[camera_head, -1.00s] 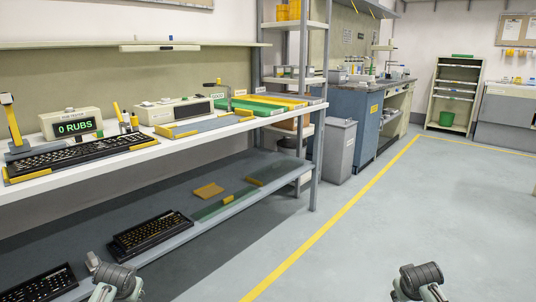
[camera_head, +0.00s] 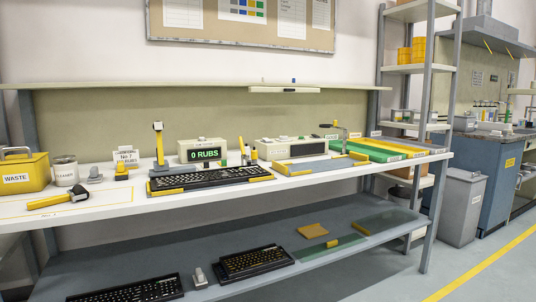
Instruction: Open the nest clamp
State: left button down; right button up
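A black keyboard (camera_head: 212,178) lies on the white bench top between yellow corner pieces, which look like a nest. A second upright post with a dark handle (camera_head: 341,133) stands further right, beside a grey plate with yellow edges (camera_head: 308,166). I cannot tell for sure which of these is the nest clamp, nor whether it is open or closed. Neither of my grippers is in view.
The white bench (camera_head: 100,203) has a lower grey shelf (camera_head: 205,277) with two keyboards. A display reading "0 RUBS" (camera_head: 203,154) stands behind the nest. A yellow waste box (camera_head: 24,172) and a yellow-handled tool (camera_head: 58,199) are at left.

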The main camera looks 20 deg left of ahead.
aim_at(240, 138)
jog(key=i+j+u, duration=0.1)
jog(key=i+u, duration=0.2)
jog(key=u, duration=0.2)
jog(key=i+u, duration=0.3)
jog(key=u, duration=0.15)
